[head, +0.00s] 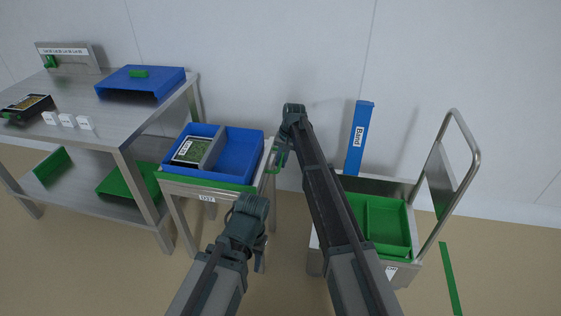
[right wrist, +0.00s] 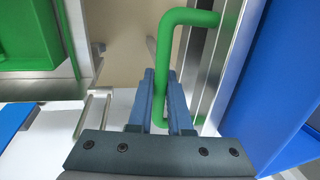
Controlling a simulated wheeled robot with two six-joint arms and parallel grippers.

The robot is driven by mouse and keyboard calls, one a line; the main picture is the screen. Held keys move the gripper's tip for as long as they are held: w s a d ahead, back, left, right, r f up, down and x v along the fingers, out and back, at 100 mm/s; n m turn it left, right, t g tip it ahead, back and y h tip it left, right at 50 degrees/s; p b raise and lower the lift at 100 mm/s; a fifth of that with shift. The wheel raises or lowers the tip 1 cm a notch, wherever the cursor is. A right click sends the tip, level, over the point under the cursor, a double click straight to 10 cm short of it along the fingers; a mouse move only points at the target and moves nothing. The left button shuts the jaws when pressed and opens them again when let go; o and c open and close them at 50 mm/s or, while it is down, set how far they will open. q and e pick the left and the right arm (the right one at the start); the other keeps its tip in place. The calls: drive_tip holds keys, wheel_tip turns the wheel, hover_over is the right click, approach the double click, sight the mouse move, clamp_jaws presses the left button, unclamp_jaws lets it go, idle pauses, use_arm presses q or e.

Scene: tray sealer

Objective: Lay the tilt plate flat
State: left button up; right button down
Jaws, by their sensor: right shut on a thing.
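The tilt plate appears to be the green-edged top (head: 207,182) of a small metal stand left of centre. A blue tray (head: 240,157) with compartments rests on it. I cannot tell its exact slope. A green bar handle (right wrist: 190,17) is at the stand's right side. My right gripper (head: 282,153) is at this handle; in the right wrist view its blue fingers (right wrist: 161,76) are shut on the handle's bar, one on each side. My left gripper (head: 258,255) hangs in front of the stand, apart from it; its jaws are not clear.
A pack with a printed label (head: 187,150) lies in the tray's left part. A metal workbench (head: 117,118) with a blue bin (head: 140,88) stands at left. A cart with a green tray (head: 388,224), a metal rail and a blue "Band" post (head: 359,145) stands at right.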

use_arm(q)
drive_tip(key=shift+f, duration=0.55)
use_arm(e)
drive_tip(key=shift+w+d+f+g, duration=0.15)
drive_tip(key=shift+d+f+g, duration=0.05)
drive_tip(key=shift+f+g, duration=0.25)
drive_tip(key=c, duration=1)
unclamp_jaws()
drive_tip(key=shift+d, duration=0.1)
drive_tip(key=shift+o, duration=0.8)
use_arm(q)
drive_tip(key=shift+r, duration=0.1)
wheel_tip(320, 180, up, 13)
drive_tip(key=p, duration=1.3)
drive_tip(key=shift+r, duration=0.2)
use_arm(e)
wheel_tip(320, 180, up, 14)
drive_tip(key=d, duration=0.2)
drive_tip(key=shift+d+f, duration=0.25)
drive_tip(key=shift+d, duration=0.05)
